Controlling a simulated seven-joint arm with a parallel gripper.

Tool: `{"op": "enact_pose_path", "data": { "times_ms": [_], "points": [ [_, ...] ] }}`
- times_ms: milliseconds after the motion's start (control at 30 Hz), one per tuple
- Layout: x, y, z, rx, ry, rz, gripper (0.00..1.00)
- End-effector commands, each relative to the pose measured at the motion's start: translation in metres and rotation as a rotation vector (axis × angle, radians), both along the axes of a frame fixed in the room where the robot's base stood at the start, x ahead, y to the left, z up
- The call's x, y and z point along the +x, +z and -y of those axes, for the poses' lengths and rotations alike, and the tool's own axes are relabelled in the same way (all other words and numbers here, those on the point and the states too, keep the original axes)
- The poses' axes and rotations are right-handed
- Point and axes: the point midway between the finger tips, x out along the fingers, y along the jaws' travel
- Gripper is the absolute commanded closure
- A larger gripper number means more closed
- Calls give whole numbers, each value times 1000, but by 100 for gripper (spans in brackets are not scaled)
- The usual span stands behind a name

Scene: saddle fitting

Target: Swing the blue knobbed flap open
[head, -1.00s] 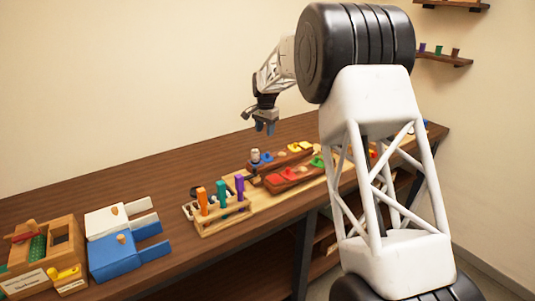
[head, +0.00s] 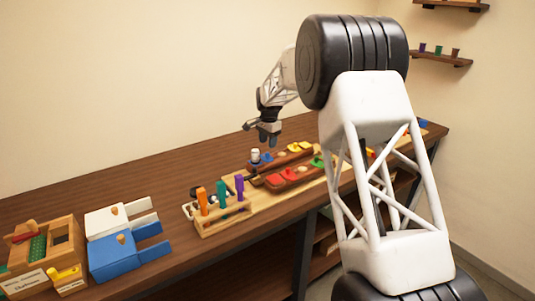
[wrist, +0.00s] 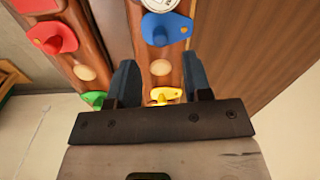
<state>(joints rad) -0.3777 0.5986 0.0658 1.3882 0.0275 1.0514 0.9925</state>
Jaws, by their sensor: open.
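In the head view, the blue flap (head: 267,157) shows small on the far bar, below my gripper. My gripper (head: 268,141) hangs above this bar. In the wrist view, my gripper (wrist: 160,82) has its two dark fingers spread on either side of the same bar, with nothing held between them. The blue flap lies beyond the fingertips, towards the top of that picture. I cannot tell the exact height of the fingers above the bar.
A yellow flap (wrist: 165,95) and a pale wooden disc (wrist: 160,67) share the bar. The parallel bar carries a red flap (wrist: 52,37) and a green flap (wrist: 94,99). A white-topped round piece (head: 255,155) stands beside the blue flap. A peg rack (head: 222,219) stands to the left.

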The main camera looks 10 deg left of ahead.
Motion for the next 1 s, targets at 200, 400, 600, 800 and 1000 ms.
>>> {"op": "enact_pose_path", "data": {
  "times_ms": [200, 400, 600, 800, 1000],
  "points": [
    [0, -27, -1, -1, 0, -2, 55],
    [1, -48, -2, 0, 0, 0, 55],
    [1, -58, -2, 0, 0, 0, 55],
    [1, -59, -2, 0, 0, 0, 55],
    [1, -59, -2, 0, 0, 0, 68]
  ]
}}
